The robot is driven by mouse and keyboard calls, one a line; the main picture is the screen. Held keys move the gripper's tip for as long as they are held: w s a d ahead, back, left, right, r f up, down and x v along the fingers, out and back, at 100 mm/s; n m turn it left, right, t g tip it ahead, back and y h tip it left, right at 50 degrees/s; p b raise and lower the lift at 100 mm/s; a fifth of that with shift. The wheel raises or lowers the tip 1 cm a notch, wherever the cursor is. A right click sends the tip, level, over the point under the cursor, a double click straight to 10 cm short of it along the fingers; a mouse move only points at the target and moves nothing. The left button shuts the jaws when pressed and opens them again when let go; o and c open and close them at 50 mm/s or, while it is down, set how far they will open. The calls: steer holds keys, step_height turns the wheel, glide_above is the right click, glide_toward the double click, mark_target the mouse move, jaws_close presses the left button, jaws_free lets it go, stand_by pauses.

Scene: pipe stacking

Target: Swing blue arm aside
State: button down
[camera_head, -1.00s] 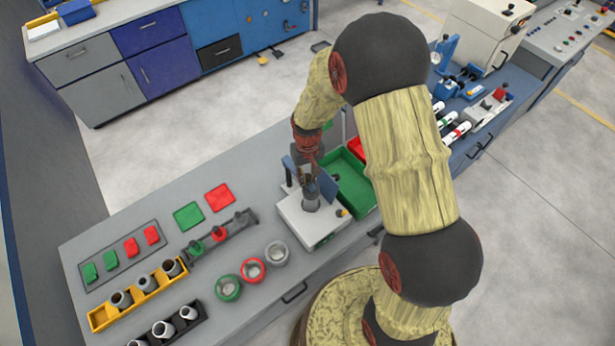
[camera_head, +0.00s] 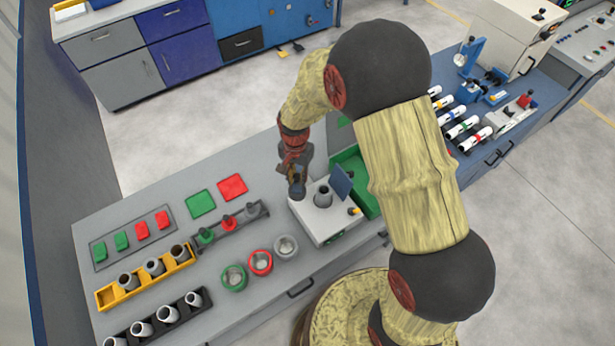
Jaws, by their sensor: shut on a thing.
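The white box-shaped station (camera_head: 327,222) stands on the grey bench, with a grey pipe piece (camera_head: 323,195) upright on its top. A blue plate (camera_head: 341,181) stands tilted at the right of the pipe. My gripper (camera_head: 297,190) points down at the left rear corner of the station, left of the pipe and apart from it. Its fingers are closed on a slim part there, seemingly the blue arm, which is mostly hidden by the fingers.
A green bin (camera_head: 368,203) is right of the station, partly behind my arm. Green (camera_head: 234,278), red (camera_head: 260,263) and grey (camera_head: 286,247) rings lie in front. A dark rack (camera_head: 228,229), yellow rack (camera_head: 110,297) and black rack (camera_head: 150,330) are to the left.

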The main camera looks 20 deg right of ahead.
steer(key=w+a+m+b, duration=0.1)
steer(key=w+a+m, duration=0.6)
steer(key=m, duration=0.3)
steer(key=shift+w+m+b, duration=0.3)
steer(key=shift+b, duration=0.05)
steer(key=shift+a, duration=0.15)
steer(key=c, duration=1.7)
jaws_free()
steer(key=shift+w, duration=0.15)
steer(key=shift+c, duration=0.2)
steer(key=shift+o, duration=0.5)
steer(key=shift+r, duration=0.1)
step_height(320, 180, up, 12)
